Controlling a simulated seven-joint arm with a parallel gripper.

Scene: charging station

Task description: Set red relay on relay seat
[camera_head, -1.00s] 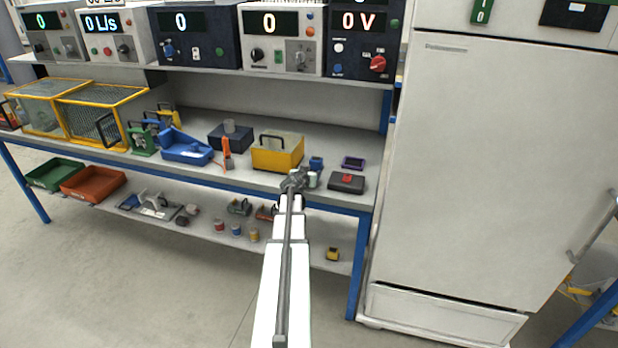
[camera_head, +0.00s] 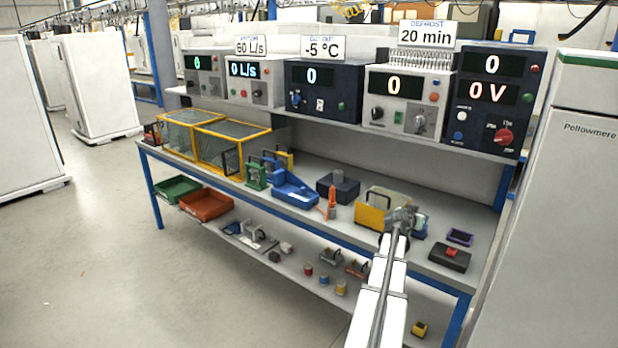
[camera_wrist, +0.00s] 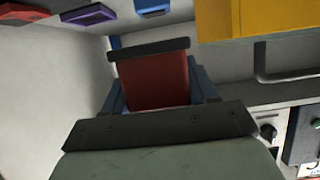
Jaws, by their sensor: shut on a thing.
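My gripper (camera_head: 402,218) is above the bench top, in front of the yellow box's right side in the head view. The relay cannot be made out in the head view. A small blue piece (camera_wrist: 152,6) and a purple-rimmed dark frame (camera_head: 460,237) lie on the bench beyond my gripper; the frame also shows in the wrist view (camera_wrist: 88,14). I cannot tell which one is the relay seat.
A yellow box (camera_head: 372,212) with a handle stands close by my gripper. A dark box with a red top piece (camera_head: 450,257) sits at the bench's right front. Instruments fill the shelf (camera_head: 345,118) above. A white cabinet (camera_head: 560,220) stands at the right.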

